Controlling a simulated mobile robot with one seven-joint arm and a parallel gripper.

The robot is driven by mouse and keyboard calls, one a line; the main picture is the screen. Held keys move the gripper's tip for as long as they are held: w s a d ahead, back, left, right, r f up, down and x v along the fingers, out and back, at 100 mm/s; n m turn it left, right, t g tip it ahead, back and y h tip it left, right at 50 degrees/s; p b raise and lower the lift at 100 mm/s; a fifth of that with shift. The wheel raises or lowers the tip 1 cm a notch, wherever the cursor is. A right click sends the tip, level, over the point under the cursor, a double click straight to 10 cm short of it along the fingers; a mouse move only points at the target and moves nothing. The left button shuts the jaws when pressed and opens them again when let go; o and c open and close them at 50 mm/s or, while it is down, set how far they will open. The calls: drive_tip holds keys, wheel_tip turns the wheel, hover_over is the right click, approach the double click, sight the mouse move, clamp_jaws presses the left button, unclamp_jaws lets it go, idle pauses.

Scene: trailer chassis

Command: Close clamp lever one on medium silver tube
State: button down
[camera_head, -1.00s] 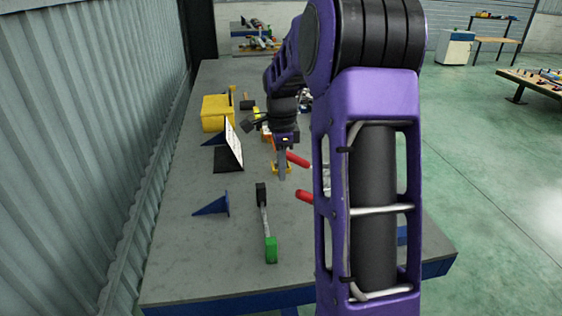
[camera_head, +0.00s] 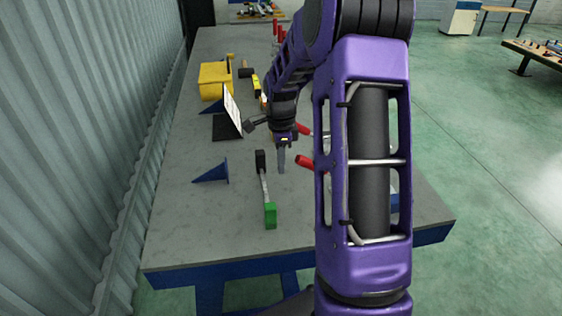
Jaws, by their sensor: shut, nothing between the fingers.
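Two red lever handles show just right of my gripper: a farther one (camera_head: 304,129) and a nearer one (camera_head: 305,162). Both run rightward behind my arm, so their clamp bodies and any tube they hold are mostly hidden. I cannot tell which is lever one. My gripper (camera_head: 281,168) points down over the table, fingers together and empty. It is left of the nearer red handle; I cannot tell whether they touch. A thin silver bar (camera_head: 265,187) with a black end and a green end lies left of and nearer than my gripper; I cannot tell whether it is the task's tube.
The grey table (camera_head: 190,225) has free room at its front left. A blue wedge (camera_head: 212,174), a white panel on a black base (camera_head: 227,127) and a yellow box (camera_head: 213,80) stand left. A corrugated wall (camera_head: 80,150) borders the table on the left.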

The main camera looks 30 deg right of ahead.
sight(305, 158)
drive_tip(key=shift+s+d, duration=0.3)
drive_tip(key=shift+d, duration=0.7)
drive_tip(key=shift+s+d, duration=0.3)
drive_tip(key=shift+d, duration=0.65)
drive_tip(key=shift+s+d+r+p, duration=0.2)
drive_tip(key=shift+d+r+p, duration=0.1)
drive_tip(key=shift+d+r, duration=0.25)
drive_tip(key=shift+s+d+r+p, duration=0.2)
drive_tip(key=shift+d+r+p, duration=0.05)
drive_tip(key=shift+d+r, duration=0.45)
drive_tip(key=shift+d, duration=0.2)
drive_tip(key=shift+a+r, duration=0.1)
drive_tip(key=shift+a, duration=0.1)
drive_tip(key=shift+d+r, duration=0.1)
drive_tip(key=shift+r, duration=0.05)
drive_tip(key=shift+s+d+r, duration=0.2)
drive_tip(key=shift+d+r, duration=0.25)
drive_tip(key=shift+d, duration=0.25)
drive_tip(key=shift+s+d+r, duration=0.15)
drive_tip(key=shift+d+r, duration=0.25)
drive_tip(key=shift+d, duration=0.25)
